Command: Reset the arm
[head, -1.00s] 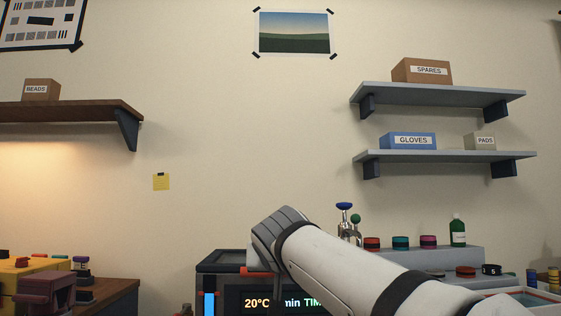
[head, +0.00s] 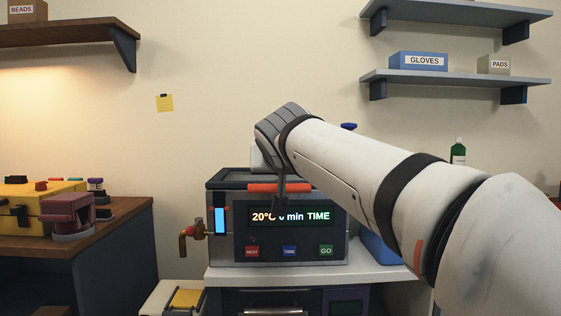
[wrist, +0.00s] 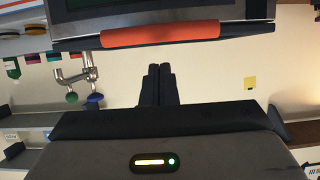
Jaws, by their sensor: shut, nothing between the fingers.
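My gripper (head: 280,205) hangs at the end of my white arm, in front of the grey heating box (head: 225,252) with its lit display. In the wrist view its two dark fingers (wrist: 160,68) lie together with nothing between them. The box's orange handle (head: 262,188) shows behind the gripper in the head view. In the wrist view the orange handle (wrist: 160,34) lies just beyond the fingertips, with a visible gap. My arm hides part of the box's right side and the area behind it.
The box stands on a white counter (head: 390,273). A wooden bench (head: 125,212) with a yellow case (head: 22,205) stands at left. Shelves (head: 455,77) hang at upper right.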

